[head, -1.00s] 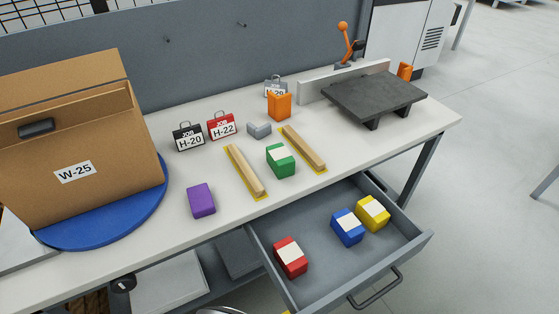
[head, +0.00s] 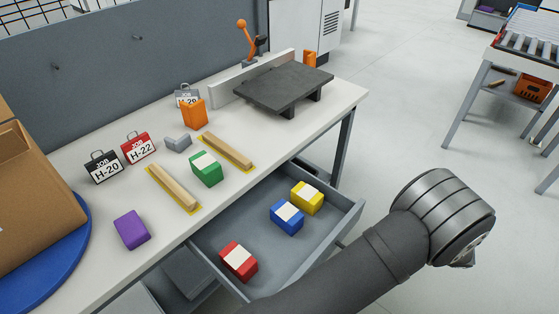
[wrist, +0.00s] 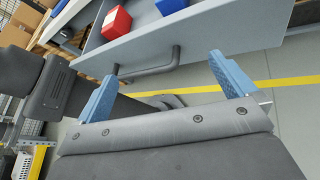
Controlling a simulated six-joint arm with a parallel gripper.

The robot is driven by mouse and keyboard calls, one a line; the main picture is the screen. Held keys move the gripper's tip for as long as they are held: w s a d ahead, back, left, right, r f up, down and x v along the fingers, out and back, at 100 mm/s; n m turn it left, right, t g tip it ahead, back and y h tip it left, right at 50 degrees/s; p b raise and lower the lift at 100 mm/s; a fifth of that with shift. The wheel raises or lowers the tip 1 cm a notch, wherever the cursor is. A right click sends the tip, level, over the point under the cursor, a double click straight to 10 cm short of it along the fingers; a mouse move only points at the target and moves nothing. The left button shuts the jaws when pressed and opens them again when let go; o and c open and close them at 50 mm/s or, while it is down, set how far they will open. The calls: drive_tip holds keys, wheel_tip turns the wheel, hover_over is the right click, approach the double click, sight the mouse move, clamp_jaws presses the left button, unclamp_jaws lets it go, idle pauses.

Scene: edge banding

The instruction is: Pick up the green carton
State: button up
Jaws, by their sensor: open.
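The green carton (head: 206,169) has a white label on top. It stands on the workbench between two wooden strips on yellow markings, near the front edge above the open drawer. In the head view my arm is at the lower right and the fingers are not visible there. The green carton is not visible in the wrist view.
The open drawer (head: 255,271) holds a red carton (head: 239,261), a blue carton (head: 287,217) and a yellow carton (head: 307,198). On the bench are a purple block (head: 131,230), an orange block (head: 194,113), job tags and a dark plate (head: 275,88). A cardboard box (head: 35,200) stands left.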

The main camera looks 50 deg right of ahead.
drive_tip(key=w+d+r+g, duration=0.2)
drive_tip(key=w+r+g, duration=0.15)
drive_tip(key=w, duration=0.35)
drive_tip(key=w+d+r+g, duration=0.2)
drive_tip(key=w+r, duration=0.3)
drive_tip(key=w, duration=0.2)
wheel_tip(320, 180, up, 14)
drive_tip(key=r+n+g+h, duration=0.1)
drive_tip(key=n+g+h, duration=0.5)
drive_tip(key=n, duration=1.1)
hover_over(203, 162)
drive_tip(key=g+y, duration=0.1)
drive_tip(key=f, duration=1.2)
drive_tip(key=shift+s+d+f, duration=0.1)
drive_tip(key=shift+s+f, duration=0.1)
drive_tip(key=shift+f, duration=0.05)
drive_tip(key=shift+w+f, duration=0.15)
drive_tip(key=shift+f, duration=2.45)
drive_tip(key=c, duration=0.8)
drive_tip(key=shift+o, duration=0.2)
drive_tip(key=shift+r, duration=0.1)
